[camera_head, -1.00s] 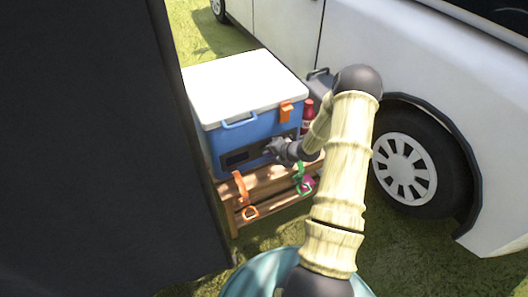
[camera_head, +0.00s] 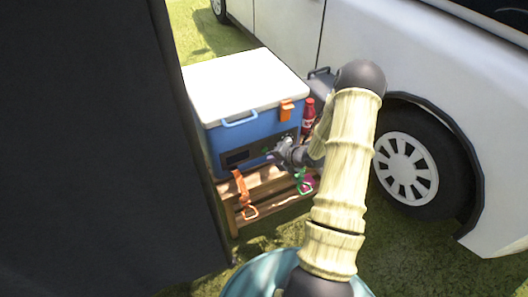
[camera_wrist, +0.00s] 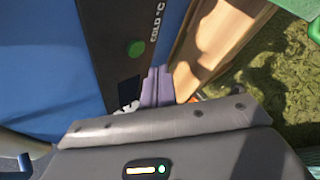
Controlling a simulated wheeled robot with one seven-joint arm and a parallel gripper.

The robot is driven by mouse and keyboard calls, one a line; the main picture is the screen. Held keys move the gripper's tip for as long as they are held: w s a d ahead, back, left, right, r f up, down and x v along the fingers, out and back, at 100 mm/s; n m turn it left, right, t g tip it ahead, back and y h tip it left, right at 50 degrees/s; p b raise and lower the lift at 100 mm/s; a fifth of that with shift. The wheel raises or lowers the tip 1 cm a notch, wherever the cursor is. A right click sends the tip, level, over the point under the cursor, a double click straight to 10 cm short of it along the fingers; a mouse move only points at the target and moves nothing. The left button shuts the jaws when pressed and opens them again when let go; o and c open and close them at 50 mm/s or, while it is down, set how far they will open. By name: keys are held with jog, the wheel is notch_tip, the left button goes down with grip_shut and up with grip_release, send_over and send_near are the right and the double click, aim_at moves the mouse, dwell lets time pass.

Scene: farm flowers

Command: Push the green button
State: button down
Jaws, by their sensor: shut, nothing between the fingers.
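The green button (camera_wrist: 136,48) is a round disc on the cooler's dark control panel (camera_wrist: 105,30), beside the white "COLD °C" lettering in the wrist view. My gripper (camera_wrist: 156,82) is shut and empty. Its fingertips lie just below and right of the button in that view, and do not cover it; whether they touch the panel I cannot tell. In the head view my gripper (camera_head: 281,150) is at the front of the blue cooler (camera_head: 222,140) with a white lid (camera_head: 245,85).
The cooler stands on a wooden bench (camera_head: 268,182) with orange and green straps (camera_head: 241,185) hanging from it. A red bottle (camera_head: 308,115) stands to its right. A white van (camera_head: 430,70) is close behind and right. A large dark surface fills the left.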

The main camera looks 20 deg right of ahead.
jog(key=shift+s+d+b, duration=0.15)
jog(key=shift+s+b, duration=0.3)
jog(key=shift+s, duration=1.55)
